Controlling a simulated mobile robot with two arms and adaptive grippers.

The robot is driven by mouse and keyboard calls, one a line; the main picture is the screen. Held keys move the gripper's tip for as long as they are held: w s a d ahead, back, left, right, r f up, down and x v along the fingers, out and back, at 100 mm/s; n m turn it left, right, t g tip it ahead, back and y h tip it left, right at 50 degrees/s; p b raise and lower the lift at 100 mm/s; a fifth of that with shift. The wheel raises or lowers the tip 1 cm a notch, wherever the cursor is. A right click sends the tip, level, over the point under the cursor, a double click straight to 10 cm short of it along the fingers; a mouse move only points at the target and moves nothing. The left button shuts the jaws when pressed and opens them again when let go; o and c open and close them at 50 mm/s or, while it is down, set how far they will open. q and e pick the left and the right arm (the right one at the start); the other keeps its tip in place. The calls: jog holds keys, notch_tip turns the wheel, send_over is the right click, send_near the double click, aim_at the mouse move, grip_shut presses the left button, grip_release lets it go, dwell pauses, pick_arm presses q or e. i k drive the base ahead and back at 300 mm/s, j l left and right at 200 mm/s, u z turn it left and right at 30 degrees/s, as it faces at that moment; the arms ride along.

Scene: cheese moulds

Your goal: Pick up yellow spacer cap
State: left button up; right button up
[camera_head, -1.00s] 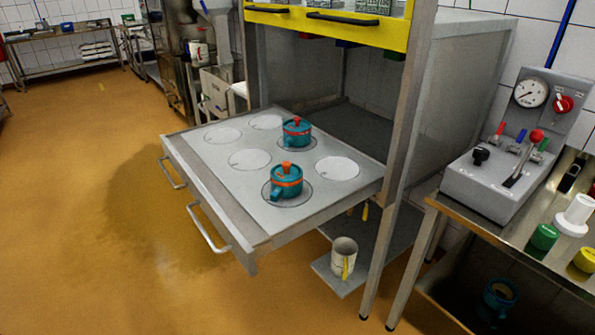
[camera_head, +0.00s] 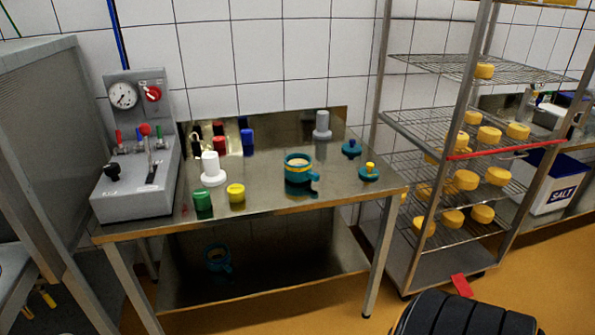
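A short yellow cylinder, the yellow spacer cap (camera_head: 236,193), stands upright near the front edge of the steel table (camera_head: 275,203). A green cap (camera_head: 202,201) is close on its left, and a white stepped piece (camera_head: 212,170) stands just behind. A teal mould (camera_head: 298,168) with an orange band and a side handle is to its right on the same table. Neither of my grippers is in view, so their state does not show.
A grey gauge-and-lever unit (camera_head: 135,185) stands at the table's left end. A wire rack (camera_head: 420,118) with yellow cheeses stands right.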

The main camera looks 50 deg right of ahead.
aim_at(236, 192)
jog(key=z, duration=1.2)
